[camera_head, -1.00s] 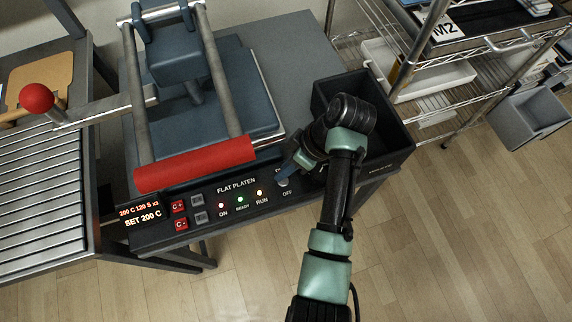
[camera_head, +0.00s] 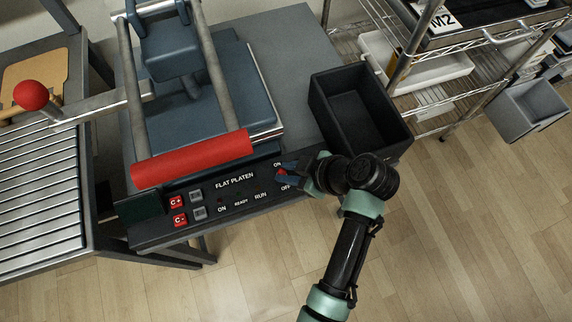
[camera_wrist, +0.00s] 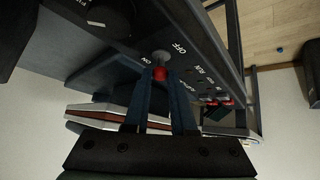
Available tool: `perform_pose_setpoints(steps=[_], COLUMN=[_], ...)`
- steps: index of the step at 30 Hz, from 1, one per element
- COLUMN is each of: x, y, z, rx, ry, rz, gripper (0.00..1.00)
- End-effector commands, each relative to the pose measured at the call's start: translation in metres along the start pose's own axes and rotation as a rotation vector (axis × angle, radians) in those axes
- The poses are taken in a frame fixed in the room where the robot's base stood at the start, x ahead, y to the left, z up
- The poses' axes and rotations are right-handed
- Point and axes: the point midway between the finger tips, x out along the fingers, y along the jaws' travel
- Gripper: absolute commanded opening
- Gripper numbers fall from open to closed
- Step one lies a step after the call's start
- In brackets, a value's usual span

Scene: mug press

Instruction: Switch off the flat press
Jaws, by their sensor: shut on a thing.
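The flat press (camera_head: 240,100) stands on a grey table with its red handle bar (camera_head: 193,158) at the front. On its control panel (camera_head: 240,196), the display (camera_head: 142,207) is dark and the ON, READY and RUN lamps are unlit. The switch's red tip (camera_wrist: 160,74) shows between my fingers in the wrist view, by the ON and OFF labels. My gripper (camera_head: 284,174) is shut on the switch at the panel's right end. My fingers partly hide the switch, and I cannot tell exactly how it leans.
A black bin (camera_head: 362,110) stands right beside the panel, behind my arm. A roller conveyor (camera_head: 40,190) lies to the left, and a wire shelf (camera_head: 440,75) stands at the back right. The wooden floor at the lower right is clear.

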Motion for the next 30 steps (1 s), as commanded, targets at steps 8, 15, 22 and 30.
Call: perform_pose_setpoints(steps=[8,15,22,30], x=[0.0003,-0.0016,-0.0025,-0.0024], y=[-0.0054,-0.0067,-0.0068,-0.0069], z=[0.0072,0.0075,0.0069,0.007], rx=[-0.062,-0.086,-0.091,-0.09], ry=[0.108,0.149,0.156,0.155], rz=[0.088,0.121,0.126,0.125], gripper=[0.0,0.0,0.0,0.36])
